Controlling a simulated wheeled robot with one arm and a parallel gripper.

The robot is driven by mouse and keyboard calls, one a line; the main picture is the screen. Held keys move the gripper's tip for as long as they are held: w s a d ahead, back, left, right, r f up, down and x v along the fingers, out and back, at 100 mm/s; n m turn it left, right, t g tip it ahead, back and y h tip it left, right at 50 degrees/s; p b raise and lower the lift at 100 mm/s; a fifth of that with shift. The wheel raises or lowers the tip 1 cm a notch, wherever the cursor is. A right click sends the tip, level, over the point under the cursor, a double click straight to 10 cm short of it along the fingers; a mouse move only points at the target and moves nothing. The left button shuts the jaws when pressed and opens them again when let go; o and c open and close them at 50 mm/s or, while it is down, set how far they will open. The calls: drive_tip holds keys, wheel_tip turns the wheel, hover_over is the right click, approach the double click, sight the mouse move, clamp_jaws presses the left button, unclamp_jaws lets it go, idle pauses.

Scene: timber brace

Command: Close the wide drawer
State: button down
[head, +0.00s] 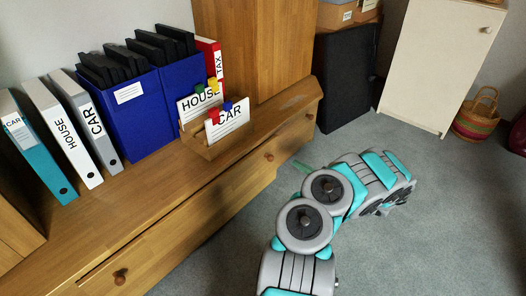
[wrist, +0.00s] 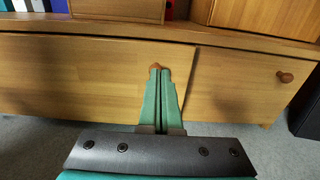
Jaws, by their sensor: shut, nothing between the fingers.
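The wide drawer (head: 190,222) is the long lower wooden front of the sideboard; it also fills the left and middle of the wrist view (wrist: 70,80). Its front appears to stand out a little from the narrower drawer on its right. It has a round knob near its left end (head: 120,277) and another near its right end (head: 270,156). My gripper (head: 298,164) is shut and empty in front of the right-end knob. In the wrist view the fingertips (wrist: 160,68) overlap the lower part of that knob (wrist: 155,66); whether they touch it I cannot tell.
The narrower drawer (wrist: 240,85) has its own knob (wrist: 285,77). Binders (head: 70,140), blue file boxes (head: 125,110) and a wooden card holder (head: 225,145) stand on the sideboard. A black box (head: 345,75) stands past its right end. The carpet (head: 440,220) in front is clear.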

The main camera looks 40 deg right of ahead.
sight(265, 147)
drive_tip(key=w, duration=0.9)
drive_tip(key=w+a, duration=0.1)
drive_tip(key=w, duration=0.3)
drive_tip(key=shift+w+b, duration=0.25)
drive_tip(key=shift+b, duration=0.1)
drive_tip(key=w+b, duration=0.1)
drive_tip(key=w, duration=0.2)
drive_tip(key=shift+w+a+f+b, duration=0.1)
drive_tip(key=shift+a+f+b, duration=0.1)
drive_tip(key=shift+b, duration=0.15)
drive_tip(key=shift+w, duration=0.35)
drive_tip(key=shift+w+r, duration=0.15)
drive_tip(key=shift+r, duration=0.15)
drive_tip(key=shift+w, duration=0.1)
